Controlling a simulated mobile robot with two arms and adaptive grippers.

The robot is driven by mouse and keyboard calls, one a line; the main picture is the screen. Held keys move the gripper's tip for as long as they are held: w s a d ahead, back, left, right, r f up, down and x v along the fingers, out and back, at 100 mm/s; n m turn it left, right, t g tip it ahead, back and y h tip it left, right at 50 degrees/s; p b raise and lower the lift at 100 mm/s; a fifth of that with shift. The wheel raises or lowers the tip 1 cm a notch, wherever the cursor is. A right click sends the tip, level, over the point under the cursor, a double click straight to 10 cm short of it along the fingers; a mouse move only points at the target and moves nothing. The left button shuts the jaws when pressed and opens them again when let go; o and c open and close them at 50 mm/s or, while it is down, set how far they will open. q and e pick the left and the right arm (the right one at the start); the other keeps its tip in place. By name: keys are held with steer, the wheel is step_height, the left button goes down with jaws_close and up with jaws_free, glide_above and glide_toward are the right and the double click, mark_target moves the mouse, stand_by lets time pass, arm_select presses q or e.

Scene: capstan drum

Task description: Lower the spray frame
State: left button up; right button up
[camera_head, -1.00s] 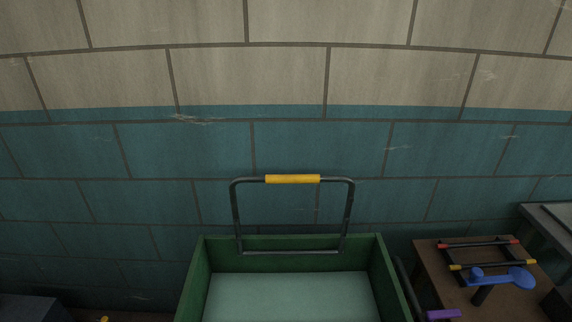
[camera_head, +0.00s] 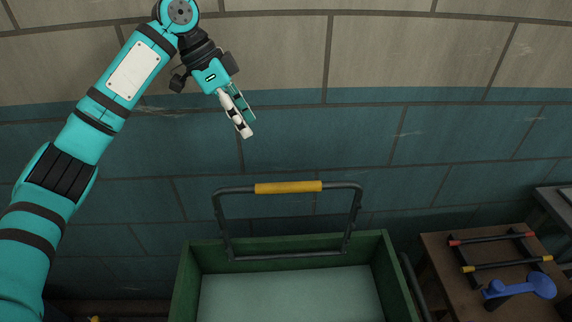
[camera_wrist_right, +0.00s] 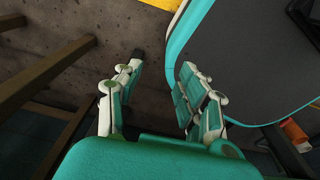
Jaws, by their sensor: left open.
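The spray frame (camera_head: 288,187) is a dark bar loop with a yellow grip along its top. In the head view it stands raised at the back of a green tub (camera_head: 397,275). My left gripper (camera_head: 251,128) is up and to the left of the yellow grip, in front of the wall. It is open, empty and apart from the frame, with its fingers pointing down and to the right. My right gripper (camera_wrist_right: 160,78) shows only in the right wrist view. Its fingers are apart with nothing between them.
A brown side table (camera_head: 440,250) on the right holds dark bars with red and yellow ends and a blue-topped tool (camera_head: 535,285). A tiled wall (camera_head: 450,135) stands behind the tub. The tub has a pale, bare inside.

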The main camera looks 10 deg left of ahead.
arm_select(q)
step_height(320, 180, up, 3)
steer(key=s+d+m, duration=0.2)
glide_toward(283, 183)
steer(key=shift+g, duration=0.3)
steer(key=x, duration=0.2)
steer(key=p+x, duration=0.1)
steer(key=x, duration=0.2)
steer(key=p+x, duration=0.1)
steer(key=x, duration=0.2)
steer(key=shift+w+d+f, duration=0.15)
steer(key=shift+w+f, duration=0.05)
steer(key=shift+w, duration=0.05)
steer(key=shift+d+f, duration=0.15)
steer(key=shift+f, duration=0.3)
arm_select(e)
steer(key=shift+s+a+r, duration=0.1)
steer(key=shift+s+r, duration=0.05)
steer(key=shift+r, duration=0.35)
steer(key=shift+s+r, duration=0.15)
steer(key=shift+r, duration=0.3)
steer(key=shift+s, duration=0.1)
arm_select(q)
jaws_close()
arm_select(e)
steer(key=shift+a, duration=0.1)
